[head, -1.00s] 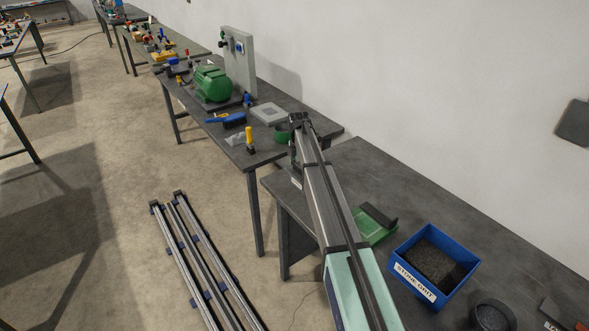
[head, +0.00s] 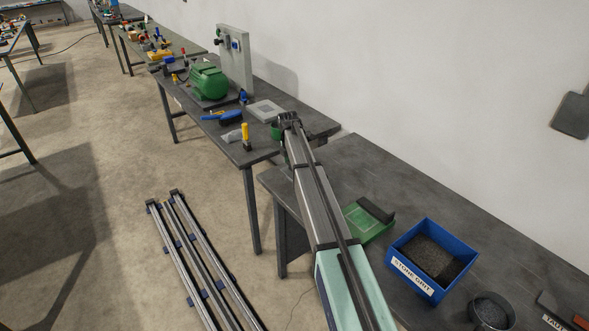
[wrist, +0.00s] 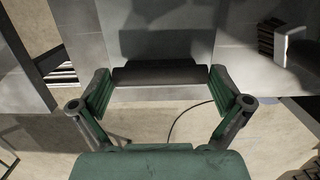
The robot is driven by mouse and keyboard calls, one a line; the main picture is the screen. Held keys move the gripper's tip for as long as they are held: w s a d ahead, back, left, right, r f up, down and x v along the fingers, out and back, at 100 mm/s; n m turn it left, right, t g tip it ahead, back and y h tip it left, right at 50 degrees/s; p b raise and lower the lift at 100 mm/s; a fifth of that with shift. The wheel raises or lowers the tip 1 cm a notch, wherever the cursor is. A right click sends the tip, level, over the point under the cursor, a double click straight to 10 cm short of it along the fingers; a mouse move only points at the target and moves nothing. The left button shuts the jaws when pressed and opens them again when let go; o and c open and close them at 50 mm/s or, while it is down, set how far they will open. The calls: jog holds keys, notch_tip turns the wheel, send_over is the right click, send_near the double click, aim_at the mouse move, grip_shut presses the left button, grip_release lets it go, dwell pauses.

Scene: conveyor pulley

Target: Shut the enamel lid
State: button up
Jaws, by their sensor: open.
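I cannot identify an enamel lid for certain in either view. My gripper (wrist: 160,88) is open in the wrist view, its two green-padded fingers spread wide. A dark bar (wrist: 160,75) shows between the fingertips, with a darker panel (wrist: 165,43) behind it; I cannot tell what they are or whether the fingers touch the bar. In the head view my arm reaches away from me to the far table, and its end hides part of that table. A green shape (head: 277,130) shows beside the arm's end; I cannot tell whether it is an object or part of my gripper.
The near table (head: 375,180) holds a green tray (head: 360,226), a blue bin of stone grit (head: 432,262) and a round dark bowl (head: 491,312). The far table carries a green motor (head: 208,82), a grey square plate (head: 265,110) and a yellow-handled tool (head: 246,137).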

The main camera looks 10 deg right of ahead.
notch_tip(320, 180, up, 11)
jog(key=a, duration=0.1)
jog(key=shift+s+a, duration=0.15)
jog(key=shift+s, duration=0.2)
